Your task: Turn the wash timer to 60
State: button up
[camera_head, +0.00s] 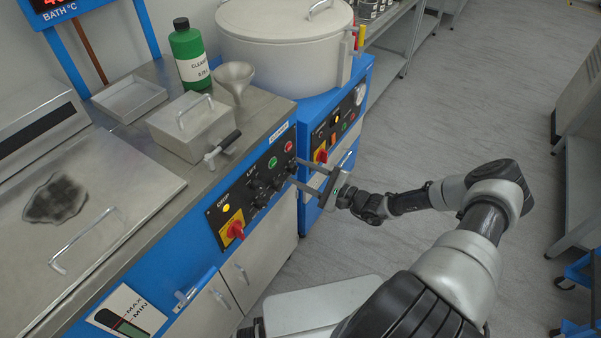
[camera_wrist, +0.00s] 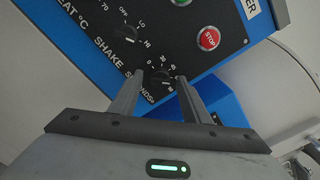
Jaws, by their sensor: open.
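A black dial knob (camera_wrist: 161,79) with a scale showing 0, 30 and 45 is on the dark control panel, with lettering ending in "SECONDS" beside it. My gripper (camera_wrist: 160,77) is open, its two fingertips on either side of this knob; I cannot tell if they touch it. The knob's pointer and the 60 mark are not clear, partly hidden by the fingers. In the head view my gripper (camera_head: 294,174) reaches from the right to the right end of the blue washer's panel (camera_head: 246,192).
An OFF/LO/HI knob (camera_wrist: 126,34) is beside the dial. A red STOP button (camera_wrist: 208,38) and a green button (camera_wrist: 180,2) are close by. A red-yellow switch (camera_head: 236,229) is at the panel's left. A white drum machine (camera_head: 283,55) stands behind.

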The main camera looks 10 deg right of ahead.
jog(key=shift+d, duration=0.1)
jog(key=v, duration=1.7)
jog(key=shift+s+p, duration=0.2)
jog(key=shift+p, duration=0.2)
jog(key=shift+r, duration=0.15)
